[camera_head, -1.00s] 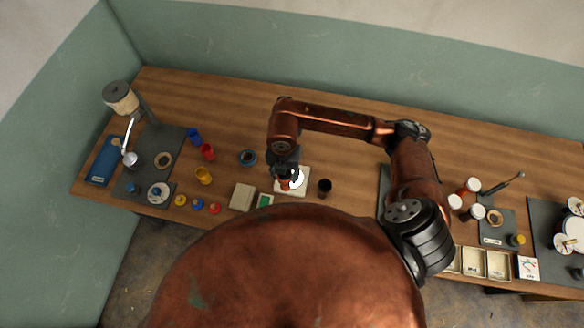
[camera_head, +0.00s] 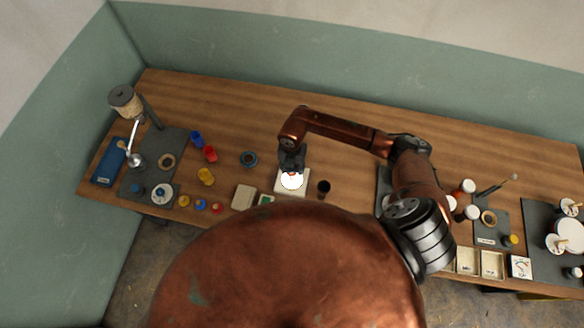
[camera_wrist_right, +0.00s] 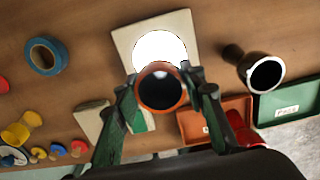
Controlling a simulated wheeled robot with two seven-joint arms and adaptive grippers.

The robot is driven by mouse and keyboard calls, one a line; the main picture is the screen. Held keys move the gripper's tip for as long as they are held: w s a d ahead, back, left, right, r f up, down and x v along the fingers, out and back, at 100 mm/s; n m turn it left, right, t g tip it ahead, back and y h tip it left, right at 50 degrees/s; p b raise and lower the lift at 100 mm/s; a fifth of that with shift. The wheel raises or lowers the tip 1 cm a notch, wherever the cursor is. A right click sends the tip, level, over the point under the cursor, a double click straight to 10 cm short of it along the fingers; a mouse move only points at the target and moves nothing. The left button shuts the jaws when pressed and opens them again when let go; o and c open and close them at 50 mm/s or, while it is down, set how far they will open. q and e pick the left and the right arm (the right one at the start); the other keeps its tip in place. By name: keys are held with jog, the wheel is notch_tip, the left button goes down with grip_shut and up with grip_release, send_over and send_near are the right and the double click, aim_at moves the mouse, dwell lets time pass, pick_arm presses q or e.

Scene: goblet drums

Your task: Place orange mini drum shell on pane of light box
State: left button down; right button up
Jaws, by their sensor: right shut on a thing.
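The orange mini drum shell (camera_wrist_right: 161,90) is in the jaws of my right gripper (camera_wrist_right: 163,84), its round dark opening facing the wrist camera. My right gripper (camera_head: 291,166) is at the far side of the light box in the head view, where the shell is mostly hidden. The light box has a pale square frame (camera_wrist_right: 125,40) and a glowing round white pane (camera_wrist_right: 160,46); the pane also shows in the head view (camera_head: 292,181). In the wrist view the shell overlaps the pane's lower edge; I cannot tell whether they touch. My left gripper is out of view.
A dark goblet-shaped piece (camera_wrist_right: 266,74) stands beside the light box. A green tray marked PASS (camera_wrist_right: 268,112) and a reddish tray (camera_wrist_right: 192,131) lie nearby. A blue ring (camera_wrist_right: 44,56) is on the other side, with bare wood between.

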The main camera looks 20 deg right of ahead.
jog(key=shift+f, duration=0.2)
jog(key=o, duration=1.2)
jog(key=shift+c, duration=0.2)
jog(key=shift+r, duration=0.15)
jog(key=shift+r, duration=0.25)
notch_tip(320, 180, up, 12)
jog(key=b, duration=0.2)
jog(key=shift+f+b, duration=0.15)
jog(key=shift+b, duration=0.25)
